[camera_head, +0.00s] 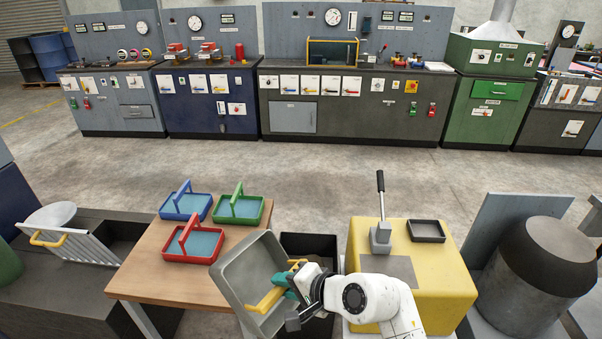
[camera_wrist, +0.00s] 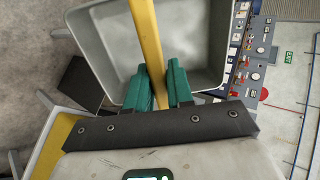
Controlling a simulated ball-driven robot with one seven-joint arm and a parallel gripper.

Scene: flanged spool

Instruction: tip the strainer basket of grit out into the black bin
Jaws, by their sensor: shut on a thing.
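The strainer basket (camera_head: 243,277) is a grey open box with a yellow handle (camera_head: 264,299). My gripper (camera_head: 287,283) has teal fingers shut on that handle and holds the basket up, tilted steeply on its side. In the wrist view the teal fingers (camera_wrist: 159,88) close on the yellow bar (camera_wrist: 150,45), and the grey basket interior (camera_wrist: 110,50) looks empty, with no grit visible. The black bin (camera_head: 308,243) stands just behind and right of the basket, partly hidden by the basket and my arm. Its inside is mostly hidden.
A wooden table (camera_head: 142,273) at left holds blue (camera_head: 186,206), green (camera_head: 239,209) and red (camera_head: 193,244) trays with handles. A yellow block (camera_head: 440,270) with a lever (camera_head: 380,210) and a small dark tray (camera_head: 426,231) stands at right. Open floor lies behind, before the consoles.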

